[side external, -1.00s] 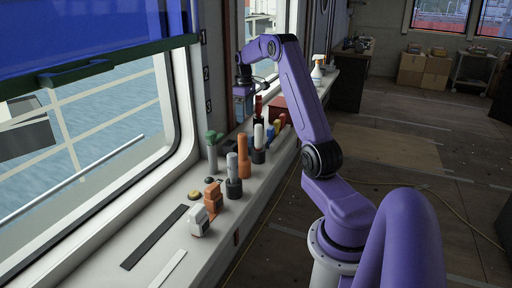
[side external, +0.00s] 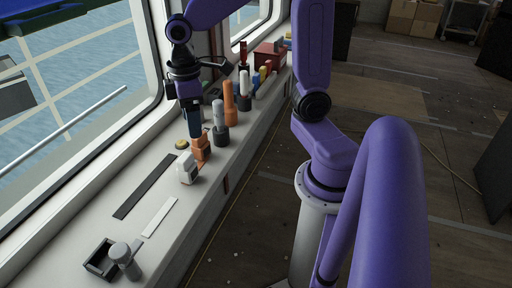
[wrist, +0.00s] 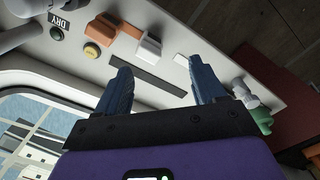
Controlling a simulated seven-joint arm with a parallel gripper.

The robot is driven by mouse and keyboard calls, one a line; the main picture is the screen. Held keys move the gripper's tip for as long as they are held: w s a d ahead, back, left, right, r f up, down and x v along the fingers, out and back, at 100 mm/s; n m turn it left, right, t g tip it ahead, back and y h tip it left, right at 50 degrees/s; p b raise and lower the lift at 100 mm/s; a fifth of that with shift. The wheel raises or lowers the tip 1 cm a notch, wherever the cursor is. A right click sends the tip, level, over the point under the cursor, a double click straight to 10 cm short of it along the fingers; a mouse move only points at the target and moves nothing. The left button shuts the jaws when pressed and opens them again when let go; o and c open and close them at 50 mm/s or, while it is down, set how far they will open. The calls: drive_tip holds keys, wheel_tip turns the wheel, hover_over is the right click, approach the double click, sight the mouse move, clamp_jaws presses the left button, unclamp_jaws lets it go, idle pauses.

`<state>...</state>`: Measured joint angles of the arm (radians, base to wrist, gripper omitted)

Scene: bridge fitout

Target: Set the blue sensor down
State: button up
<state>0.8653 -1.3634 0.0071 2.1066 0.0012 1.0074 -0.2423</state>
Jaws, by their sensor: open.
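My gripper (side external: 194,126) is over the white window ledge, close to an orange block (side external: 201,150) and a white block (side external: 187,169). In the wrist view its two dark blue fingers (wrist: 163,82) stand wide apart with nothing between them. I cannot pick out the blue sensor for sure. A small blue piece (side external: 256,82) stands among the coloured items farther along the ledge; I cannot tell whether it is the sensor. The orange block (wrist: 149,47) also shows beyond the fingers in the wrist view.
An orange post (side external: 229,103) and a grey post (side external: 219,122) stand just behind my gripper. A black strip (side external: 146,187) and a white strip (side external: 160,217) lie nearer. A dark open tray (side external: 103,259) and grey cylinder (side external: 122,258) are at the near end. The window borders the ledge.

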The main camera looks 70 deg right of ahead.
drive_tip(key=s+a+f+n, duration=0.1)
drive_tip(key=s+n, duration=0.1)
drive_tip(key=s, duration=0.6)
drive_tip(key=s+a+f+n, duration=0.1)
drive_tip(key=s+n, duration=0.1)
drive_tip(key=s, duration=0.6)
drive_tip(key=shift+a+f, duration=0.15)
drive_tip(key=shift+a, duration=0.1)
drive_tip(key=shift+o, duration=1.3)
drive_tip(key=shift+s+d+f, duration=0.1)
drive_tip(key=shift+s+f, duration=0.05)
drive_tip(key=shift+s, duration=0.2)
drive_tip(key=shift+w, duration=0.15)
